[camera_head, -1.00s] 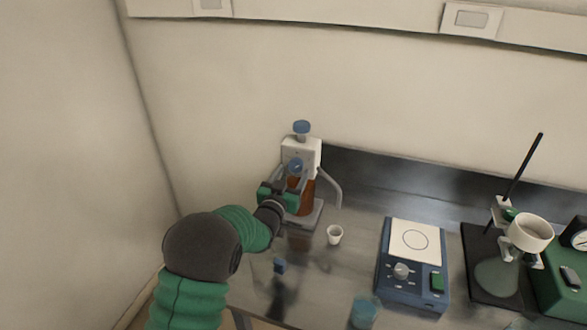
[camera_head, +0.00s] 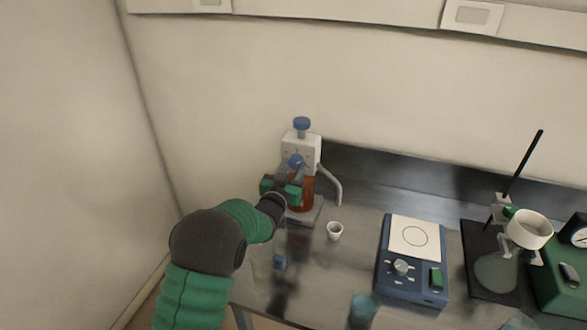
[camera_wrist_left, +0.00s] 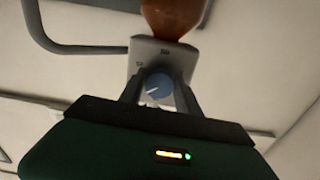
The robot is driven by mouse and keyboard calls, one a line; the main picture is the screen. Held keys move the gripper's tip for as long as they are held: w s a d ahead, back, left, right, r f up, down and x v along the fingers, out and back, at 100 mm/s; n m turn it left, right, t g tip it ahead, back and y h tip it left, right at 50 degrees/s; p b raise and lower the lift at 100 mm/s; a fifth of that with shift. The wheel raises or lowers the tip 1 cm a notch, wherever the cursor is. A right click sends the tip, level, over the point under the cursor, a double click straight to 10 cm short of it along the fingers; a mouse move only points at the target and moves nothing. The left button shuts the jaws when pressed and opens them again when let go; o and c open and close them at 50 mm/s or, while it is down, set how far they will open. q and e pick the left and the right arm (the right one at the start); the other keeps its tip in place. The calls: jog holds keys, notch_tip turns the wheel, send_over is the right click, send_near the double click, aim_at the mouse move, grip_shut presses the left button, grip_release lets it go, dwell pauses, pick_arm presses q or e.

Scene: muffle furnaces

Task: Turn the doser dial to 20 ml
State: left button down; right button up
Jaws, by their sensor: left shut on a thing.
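The doser is a white head (camera_head: 302,150) with a blue top knob (camera_head: 302,124) on an amber bottle (camera_head: 301,192), standing at the back left of the bench. Its blue dial (camera_head: 295,161) is on the front face. My left gripper (camera_head: 291,172) is at the dial; in the left wrist view its two fingers (camera_wrist_left: 157,88) are shut on the sides of the dial (camera_wrist_left: 158,86). A white pointer mark shows on the dial, toward the left in that view. The scale marks are too small to read surely. My right gripper is not in view.
A small white cup (camera_head: 335,231) stands right of the doser, under its curved spout (camera_head: 331,184).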

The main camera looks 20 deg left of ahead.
pick_arm(q)
jog(key=shift+f+m+b, duration=0.3)
jog(key=shift+m+b, duration=0.1)
jog(key=shift+b, duration=0.3)
jog(key=shift+r+m+b, duration=0.1)
jog(key=shift+m+b, duration=0.2)
jog(key=shift+b, duration=0.1)
jog(key=shift+r, duration=0.15)
jog(key=c, duration=0.9)
grip_release()
jog(key=shift+o, duration=0.2)
jog(key=s+b, duration=0.2)
jog(key=s, duration=1.4)
jog(key=shift+s+a, duration=0.3)
jog(key=shift+s, duration=0.1)
